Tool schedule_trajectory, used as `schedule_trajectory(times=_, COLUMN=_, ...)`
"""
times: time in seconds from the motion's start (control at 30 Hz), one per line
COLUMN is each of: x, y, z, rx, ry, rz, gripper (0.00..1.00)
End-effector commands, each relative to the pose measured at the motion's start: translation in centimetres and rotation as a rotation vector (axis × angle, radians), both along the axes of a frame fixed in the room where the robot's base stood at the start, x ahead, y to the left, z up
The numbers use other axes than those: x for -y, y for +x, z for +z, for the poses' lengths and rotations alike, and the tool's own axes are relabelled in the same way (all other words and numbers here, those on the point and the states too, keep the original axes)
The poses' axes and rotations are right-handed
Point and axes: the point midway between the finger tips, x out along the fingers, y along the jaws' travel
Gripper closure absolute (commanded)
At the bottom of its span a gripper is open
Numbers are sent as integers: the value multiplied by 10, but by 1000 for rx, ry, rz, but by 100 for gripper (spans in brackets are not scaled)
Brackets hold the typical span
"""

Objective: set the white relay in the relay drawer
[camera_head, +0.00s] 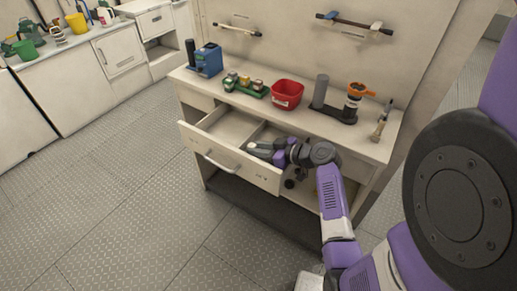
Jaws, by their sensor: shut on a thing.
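The relay drawer (264,178) is pulled open at the front of the workbench, and its inside is split by a divider. My arm reaches in from the right. My gripper (257,149) is low over the right part of the open drawer. It is shut on a small pale thing at its fingertips, which looks like the white relay (252,144). The fingers hide most of it, and I cannot tell whether it touches the drawer floor.
On the bench top stand a blue device (208,58), a green tray of small parts (244,85), a red bin (287,95) and a dark stand with an orange-topped piece (355,95). Tools hang on the wall behind. Open floor (130,190) lies at the left.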

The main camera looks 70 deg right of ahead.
Motion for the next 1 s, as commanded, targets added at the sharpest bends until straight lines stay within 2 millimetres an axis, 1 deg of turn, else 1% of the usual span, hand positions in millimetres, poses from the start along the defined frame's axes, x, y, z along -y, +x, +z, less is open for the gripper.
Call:
schedule_trajectory(times=0.03, x=0, y=0, z=-1, rx=0, ry=0, rz=0, gripper=72)
schedule_trajectory(times=0.1, x=0, y=0, z=0, rx=0, ry=0, rz=0, gripper=58)
schedule_trajectory(times=0.13, x=0, y=0, z=0, rx=0, ry=0, rz=0, gripper=54)
schedule_trajectory(times=0.43, x=0, y=0, z=0, rx=0, ry=0, rz=0, gripper=54)
schedule_trajectory(times=0.57, x=0, y=0, z=6, rx=0, ry=0, rz=0, gripper=54)
schedule_trajectory(times=0.67, x=-3, y=-14, z=7, rx=0, ry=0, rz=-3, gripper=54)
schedule_trajectory(times=1.0, x=-18, y=-76, z=34, rx=0, ry=-1, rz=-3, gripper=54)
